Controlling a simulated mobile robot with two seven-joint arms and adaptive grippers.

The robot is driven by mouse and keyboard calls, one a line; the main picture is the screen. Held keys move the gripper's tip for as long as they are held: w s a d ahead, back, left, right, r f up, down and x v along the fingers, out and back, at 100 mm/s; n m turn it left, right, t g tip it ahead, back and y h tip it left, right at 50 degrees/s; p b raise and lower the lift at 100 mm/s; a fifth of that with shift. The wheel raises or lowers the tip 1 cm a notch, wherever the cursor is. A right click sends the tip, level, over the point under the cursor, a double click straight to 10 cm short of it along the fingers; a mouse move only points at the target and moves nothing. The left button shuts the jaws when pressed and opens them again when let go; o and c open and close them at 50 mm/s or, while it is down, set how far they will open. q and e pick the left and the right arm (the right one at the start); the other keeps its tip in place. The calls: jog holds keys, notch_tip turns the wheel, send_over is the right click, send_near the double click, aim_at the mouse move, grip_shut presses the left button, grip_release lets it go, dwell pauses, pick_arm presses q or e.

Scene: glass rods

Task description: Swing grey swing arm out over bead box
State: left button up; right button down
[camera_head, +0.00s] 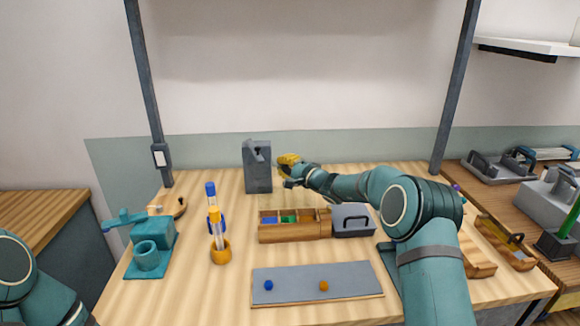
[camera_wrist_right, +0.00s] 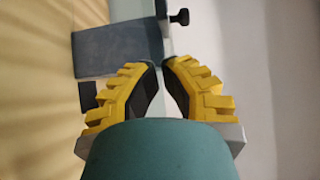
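The grey stand (camera_head: 257,178) is upright at the back of the table, with the short grey swing arm (camera_head: 256,151) at its top, lying close against it. The wooden bead box (camera_head: 295,232) has open compartments and sits in front of the stand and to the right. My right gripper (camera_head: 287,159), with yellow fingers, is just right of the stand's top and seems apart from it. In the right wrist view its fingertips (camera_wrist_right: 158,64) are close together with a narrow gap, pointing towards the grey stand (camera_wrist_right: 118,50) and a dark knob (camera_wrist_right: 180,17). My left gripper is out of view.
A grey lidded box (camera_head: 352,220) adjoins the bead box's right end. A grey mat (camera_head: 300,284) with a blue and an orange bead lies in front. An orange-based holder (camera_head: 220,252) with upright rods and a teal device (camera_head: 152,250) stand left. My right arm crosses the right side.

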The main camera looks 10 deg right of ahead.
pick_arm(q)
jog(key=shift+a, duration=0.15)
pick_arm(e)
jog(key=shift+s+a, duration=0.1)
jog(key=shift+a, duration=0.05)
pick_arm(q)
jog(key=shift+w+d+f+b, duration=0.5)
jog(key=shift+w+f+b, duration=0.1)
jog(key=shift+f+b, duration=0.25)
pick_arm(e)
jog(key=d+v, duration=0.1)
jog(key=v, duration=1)
jog(key=shift+d, duration=0.2)
